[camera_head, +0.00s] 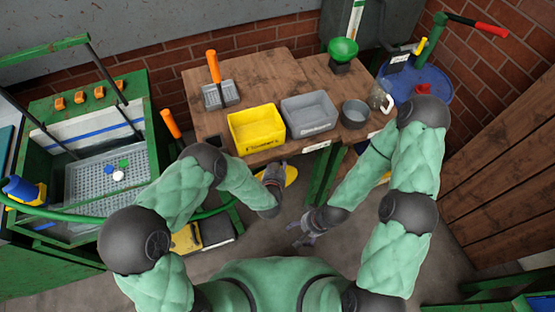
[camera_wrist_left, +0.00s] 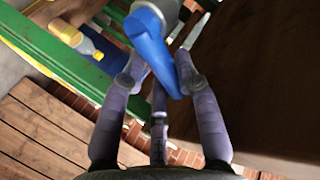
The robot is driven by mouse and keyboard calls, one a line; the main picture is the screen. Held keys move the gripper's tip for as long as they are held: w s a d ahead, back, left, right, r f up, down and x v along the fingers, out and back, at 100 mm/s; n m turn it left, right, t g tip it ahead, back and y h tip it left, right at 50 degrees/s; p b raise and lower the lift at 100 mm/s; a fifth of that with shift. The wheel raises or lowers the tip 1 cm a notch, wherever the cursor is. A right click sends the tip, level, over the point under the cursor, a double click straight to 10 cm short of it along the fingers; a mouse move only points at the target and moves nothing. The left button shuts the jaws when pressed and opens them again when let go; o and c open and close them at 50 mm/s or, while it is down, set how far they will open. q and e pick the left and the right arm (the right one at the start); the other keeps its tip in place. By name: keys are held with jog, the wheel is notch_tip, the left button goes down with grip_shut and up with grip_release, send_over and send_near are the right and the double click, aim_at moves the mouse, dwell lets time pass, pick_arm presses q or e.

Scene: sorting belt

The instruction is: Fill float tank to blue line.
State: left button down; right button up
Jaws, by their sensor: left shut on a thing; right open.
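The float tank (camera_head: 52,165) is a green frame at the left of the head view. Its white inner panel carries a blue line (camera_head: 97,134). Below the line is a grey perforated basket (camera_head: 78,180) with blue, green and white pieces; I cannot tell the water level. My left gripper (camera_head: 275,174) is in front of the bench, below the yellow bin. In the left wrist view its fingers (camera_wrist_left: 160,88) are shut on a blue lever (camera_wrist_left: 155,48), which joins a grey round fitting. The head view hides the lever. My right gripper (camera_head: 300,232) is open and empty over the floor.
The wooden bench (camera_head: 262,72) holds a yellow bin (camera_head: 257,128), a grey bin (camera_head: 309,113), a dark pot (camera_head: 355,113) and a green funnel (camera_head: 343,49). A blue drum (camera_head: 432,80) stands at the right. A green beam (camera_wrist_left: 65,60) and yellow bottle (camera_wrist_left: 85,44) are near my left gripper.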

pick_arm(q)
jog(key=c, duration=1.2)
grip_release()
jog(key=shift+o, duration=0.2)
jog(key=v, duration=1.2)
jog(key=shift+a, duration=0.1)
